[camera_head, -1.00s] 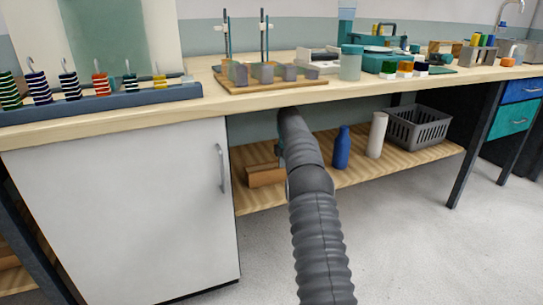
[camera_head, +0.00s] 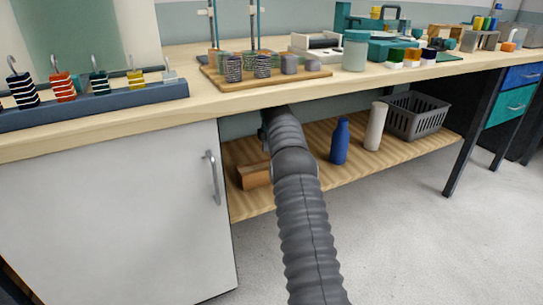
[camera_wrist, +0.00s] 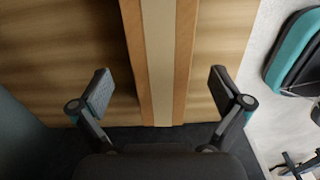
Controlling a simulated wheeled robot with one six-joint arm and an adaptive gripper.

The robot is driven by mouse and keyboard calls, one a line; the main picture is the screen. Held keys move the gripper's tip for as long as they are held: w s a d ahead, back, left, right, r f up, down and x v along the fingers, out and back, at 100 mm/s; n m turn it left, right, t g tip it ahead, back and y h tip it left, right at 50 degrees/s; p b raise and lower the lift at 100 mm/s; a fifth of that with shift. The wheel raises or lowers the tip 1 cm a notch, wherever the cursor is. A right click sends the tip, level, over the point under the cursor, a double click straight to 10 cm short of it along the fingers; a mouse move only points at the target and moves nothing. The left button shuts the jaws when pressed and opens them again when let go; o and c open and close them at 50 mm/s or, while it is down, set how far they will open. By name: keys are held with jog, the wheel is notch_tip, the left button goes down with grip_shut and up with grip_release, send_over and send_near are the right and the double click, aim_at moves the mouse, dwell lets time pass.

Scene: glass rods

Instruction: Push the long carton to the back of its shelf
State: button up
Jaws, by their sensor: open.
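The long carton (camera_head: 255,175) is brown and lies on the wooden lower shelf (camera_head: 300,172), near the white cupboard; my arm hides part of it in the head view. In the wrist view the carton (camera_wrist: 160,60) runs up the picture, with a pale stripe along its middle. My gripper (camera_wrist: 163,88) is open and empty. One finger shows on each side of the carton, with bare shelf visible between each finger and the carton. I cannot tell the gripper's height over it. In the head view my gripper is hidden by my arm.
A blue bottle (camera_head: 340,142), a white cylinder (camera_head: 376,126) and a grey basket (camera_head: 416,116) stand on the same shelf, right of my arm. The white cupboard (camera_head: 110,215) closes off the left. The worktop (camera_head: 215,102) hangs over the shelf.

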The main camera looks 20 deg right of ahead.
jog(key=shift+f+b, duration=0.8)
jog(key=shift+f, duration=2.95)
jog(key=c, duration=1.6)
